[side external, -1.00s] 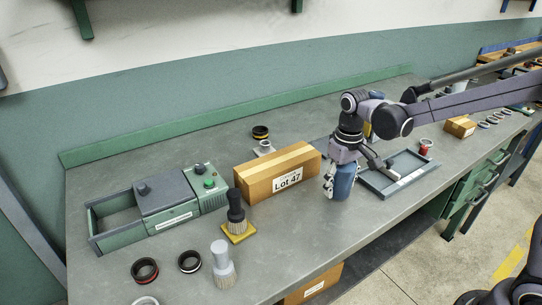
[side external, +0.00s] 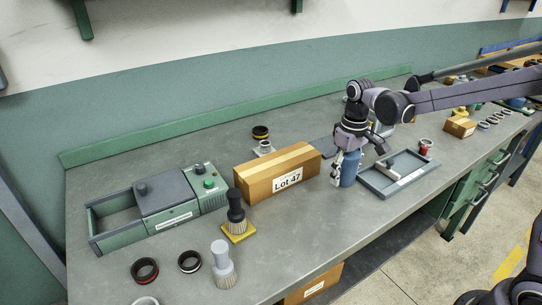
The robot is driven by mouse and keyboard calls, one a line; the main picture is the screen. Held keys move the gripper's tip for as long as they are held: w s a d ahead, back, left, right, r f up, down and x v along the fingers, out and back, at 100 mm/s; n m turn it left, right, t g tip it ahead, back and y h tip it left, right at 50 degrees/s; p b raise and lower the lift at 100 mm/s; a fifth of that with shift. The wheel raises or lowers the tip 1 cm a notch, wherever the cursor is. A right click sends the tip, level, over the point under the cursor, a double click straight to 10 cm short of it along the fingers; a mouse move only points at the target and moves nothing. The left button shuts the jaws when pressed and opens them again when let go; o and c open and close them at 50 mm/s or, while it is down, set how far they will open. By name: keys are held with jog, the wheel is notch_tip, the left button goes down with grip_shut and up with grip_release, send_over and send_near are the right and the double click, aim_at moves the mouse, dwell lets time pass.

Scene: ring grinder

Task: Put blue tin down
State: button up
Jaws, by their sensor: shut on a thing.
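The blue tin (side external: 351,171) is upright over the workbench, left of the grey tray. My gripper (side external: 343,168) points down and is shut on the blue tin, with a finger showing along its left side. I cannot tell whether the bottom of the tin touches the bench top (side external: 310,215). The far side of the tin is hidden.
A cardboard box marked Lot 47 (side external: 265,176) stands left of the tin. The grey tray (side external: 379,192) with a white label block (side external: 406,176) lies close on the right. A red tin (side external: 425,147) stands beyond it. The bench in front is clear.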

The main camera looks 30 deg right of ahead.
jog(key=w+d+r+n, duration=0.15)
jog(key=d+r, duration=0.25)
jog(key=d, duration=0.4)
jog(key=w+d+r+n, duration=0.1)
jog(key=d+r+n, duration=0.15)
jog(key=d, duration=0.45)
jog(key=w+a+f, duration=0.4)
jog(key=w+a, duration=0.1)
jog(key=w+a+f, duration=0.2)
jog(key=a, duration=0.1)
jog(key=shift+w+a, duration=0.1)
jog(key=shift+w, duration=0.15)
jog(key=shift+f, duration=2.1)
jog(key=shift+f, duration=0.1)
jog(key=o, duration=1.3)
